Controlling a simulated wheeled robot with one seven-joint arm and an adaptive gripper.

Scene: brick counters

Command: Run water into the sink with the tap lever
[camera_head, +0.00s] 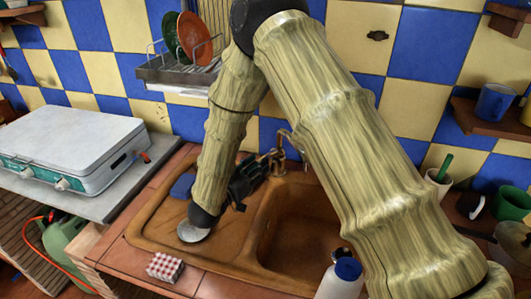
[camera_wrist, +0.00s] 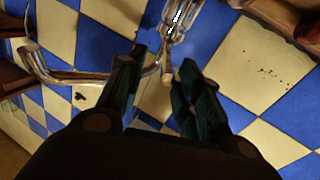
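The brass-coloured tap (camera_head: 281,153) stands behind the brown sink (camera_head: 262,222), partly hidden by my arm. In the wrist view the shiny metal tap (camera_wrist: 180,14) is at the top, with its curved spout (camera_wrist: 45,72) reaching left. My gripper (camera_head: 262,163) is close to the tap, above the back of the sink. In the wrist view my gripper (camera_wrist: 162,63) has its two dark green fingers apart. A thin metal part of the tap shows between and just beyond the fingertips; I cannot tell whether it is the lever or whether they touch it. No water is visible.
A blue sponge (camera_head: 182,186) and a round metal strainer or lid (camera_head: 193,232) lie on the drainer side. A checked box (camera_head: 164,267) and a white bottle with a blue cap (camera_head: 340,279) stand at the front. A dish rack (camera_head: 180,72) hangs on the wall.

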